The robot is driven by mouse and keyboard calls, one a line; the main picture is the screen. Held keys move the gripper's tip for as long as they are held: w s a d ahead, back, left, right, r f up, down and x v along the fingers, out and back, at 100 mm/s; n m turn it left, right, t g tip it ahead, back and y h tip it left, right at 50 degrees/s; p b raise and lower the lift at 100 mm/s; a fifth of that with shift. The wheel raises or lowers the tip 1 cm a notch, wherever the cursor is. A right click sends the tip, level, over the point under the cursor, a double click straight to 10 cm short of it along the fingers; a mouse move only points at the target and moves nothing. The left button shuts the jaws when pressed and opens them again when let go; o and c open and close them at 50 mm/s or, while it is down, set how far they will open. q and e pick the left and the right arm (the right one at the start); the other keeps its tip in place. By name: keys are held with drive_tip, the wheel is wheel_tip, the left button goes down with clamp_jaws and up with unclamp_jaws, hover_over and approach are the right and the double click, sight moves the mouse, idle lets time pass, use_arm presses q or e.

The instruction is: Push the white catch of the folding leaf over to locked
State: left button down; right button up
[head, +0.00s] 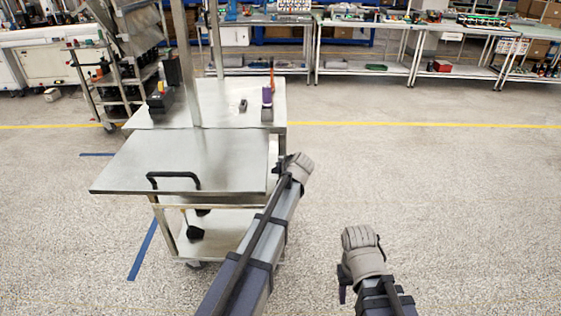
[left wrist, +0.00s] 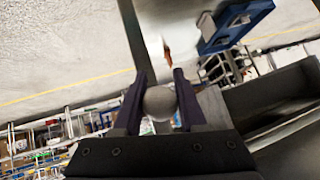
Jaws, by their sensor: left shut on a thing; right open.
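The folding leaf (head: 185,165) is a flat metal panel at the near side of the cart, lying about level, with a black handle (head: 173,176) at its front. My left gripper (head: 281,166) is at the leaf's right edge, mostly hidden by its own wrist. In the left wrist view its fingers (left wrist: 160,90) close around a round pale grey knob (left wrist: 160,104), which looks like the white catch. The catch is hidden in the head view, and its locked position cannot be read. My right gripper (head: 344,287) is open over bare floor, away from the cart.
The cart top (head: 220,110) carries a black device (head: 160,103), a purple item (head: 267,97) and a small dark item (head: 243,106). A metal post (head: 185,70) rises from the cart. Workbenches stand at the back. The floor on the right is clear.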

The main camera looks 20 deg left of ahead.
use_arm(q)
drive_tip(key=shift+w+r+m+g+h+p, duration=0.15)
drive_tip(key=shift+r+g+h+p, duration=0.2)
drive_tip(key=shift+g+p, duration=0.55)
drive_tip(key=shift+s+r+m+g+h+p, duration=0.2)
drive_tip(key=shift+r+g+p, duration=0.35)
drive_tip(key=shift+p, duration=0.65)
drive_tip(key=shift+f, duration=0.15)
drive_tip(key=shift+c, duration=2.3)
unclamp_jaws()
drive_tip(key=p+v, duration=0.6)
drive_tip(key=v, duration=0.1)
drive_tip(key=shift+r+p, duration=0.35)
drive_tip(key=shift+d, duration=0.1)
